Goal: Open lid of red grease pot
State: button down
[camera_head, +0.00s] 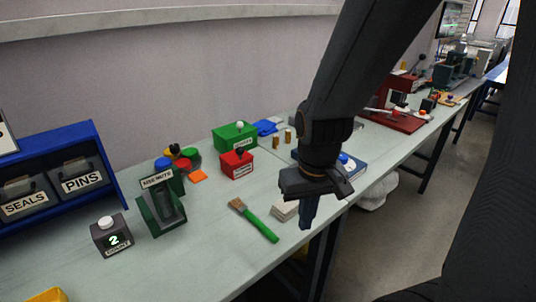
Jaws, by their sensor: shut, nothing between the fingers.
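A small red box-shaped pot (237,171) with a white label stands on the bench in the middle of the view. The label is too small to read surely. A dark knob (240,151) sits on its top, and the lid looks closed. My gripper (308,214) points down, shut and empty, to the right of the red pot and nearer the bench's front edge. It is apart from the pot.
A larger green box (228,138) with a white knob stands behind the red pot. A green-handled brush (263,226) and a pale stack (285,210) lie in front. A green rack (161,208) stands left. A blue book-like item (351,169) lies behind my gripper.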

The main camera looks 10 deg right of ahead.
aim_at(233, 157)
jog(key=z, duration=1.65)
jog(key=k, duration=1)
jog(key=u, duration=1.3)
jog(key=i, duration=0.5)
jog(key=u, duration=0.05)
